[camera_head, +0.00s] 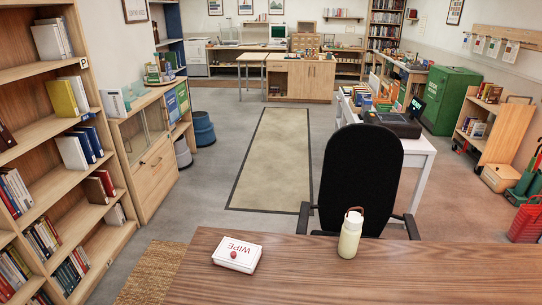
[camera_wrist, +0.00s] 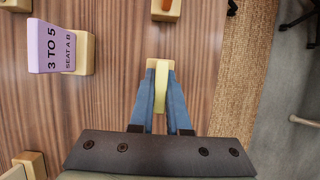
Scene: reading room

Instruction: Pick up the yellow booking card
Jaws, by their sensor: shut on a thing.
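In the wrist view my gripper (camera_wrist: 161,75) points down over the wooden desk top, its two blue fingers closed on the yellow booking card (camera_wrist: 161,92). The card is seen edge-on as a narrow pale yellow strip between the fingers. A light wooden block (camera_wrist: 151,63), like the other card stands, shows at the fingertips, mostly hidden by them. I cannot tell whether the card sits in that block or is clear of it. The gripper and the card do not show in the head view.
A lilac card (camera_wrist: 50,46) reading "3 TO 5" stands in a wooden block at left. An orange card (camera_wrist: 167,4) is at the top edge. In the head view a white WIPE box (camera_head: 237,254) and a pale bottle (camera_head: 350,235) stand on the desk (camera_head: 440,270).

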